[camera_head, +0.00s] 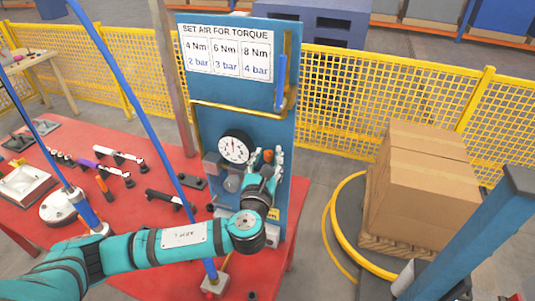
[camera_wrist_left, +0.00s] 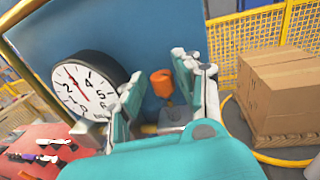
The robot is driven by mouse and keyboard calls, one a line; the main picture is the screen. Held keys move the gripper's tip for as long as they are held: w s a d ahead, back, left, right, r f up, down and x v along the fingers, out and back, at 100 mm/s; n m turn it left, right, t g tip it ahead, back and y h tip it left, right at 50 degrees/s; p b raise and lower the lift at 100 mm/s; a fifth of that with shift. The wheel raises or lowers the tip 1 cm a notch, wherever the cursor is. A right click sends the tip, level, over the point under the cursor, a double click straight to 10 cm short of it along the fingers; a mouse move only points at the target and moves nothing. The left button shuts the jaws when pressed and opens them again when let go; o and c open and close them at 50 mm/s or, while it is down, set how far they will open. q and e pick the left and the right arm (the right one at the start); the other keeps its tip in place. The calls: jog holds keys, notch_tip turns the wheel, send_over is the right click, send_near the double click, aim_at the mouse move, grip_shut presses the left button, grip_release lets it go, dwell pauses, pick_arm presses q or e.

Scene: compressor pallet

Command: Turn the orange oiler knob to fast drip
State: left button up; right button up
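The orange oiler knob (camera_wrist_left: 161,86) stands in front of the blue panel, to the right of the pressure gauge (camera_wrist_left: 84,84) in the left wrist view. In the head view the knob (camera_head: 268,156) shows small beside the gauge (camera_head: 235,148). My left gripper (camera_wrist_left: 158,88) is open, its two fingers apart with the knob showing between them. In the head view the left gripper (camera_head: 263,162) is up against the panel's lower part. Whether a finger touches the knob I cannot tell. The part below the knob is partly hidden by my gripper. My right gripper is not in view.
The blue panel (camera_head: 210,118) carries a torque sign (camera_head: 226,52) and yellow pipe. The red table (camera_head: 130,225) holds several tools at the left. Boxes (camera_head: 425,180) on a pallet stand at the right, with a yellow ring (camera_head: 334,222) around them. Yellow fencing runs behind.

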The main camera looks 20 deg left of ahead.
pick_arm(q)
grip_shut()
jog(key=shift+d+y, duration=0.1)
jog(key=shift+y, duration=0.2)
jog(key=shift+d+n+g+y, duration=0.15)
jog(key=shift+n+y, duration=0.35)
jog(key=shift+y, duration=0.1)
jog(key=shift+d+n+g+y, duration=0.1)
jog(key=shift+n+g+y, duration=0.05)
jog(key=shift+n+y, duration=0.4)
jog(key=n+g+y, duration=0.1)
jog(key=y, duration=0.1)
jog(key=n+g+y, duration=0.1)
jog(key=y, duration=0.1)
jog(key=n+g+y, duration=0.1)
jog(key=n+y, duration=0.1)
jog(key=shift+w+d, duration=0.2)
jog(key=shift+d, duration=0.05)
jog(key=shift+w+n+g+y, duration=0.1)
jog(key=shift+n+g+y, duration=0.65)
jog(key=shift+g, duration=0.05)
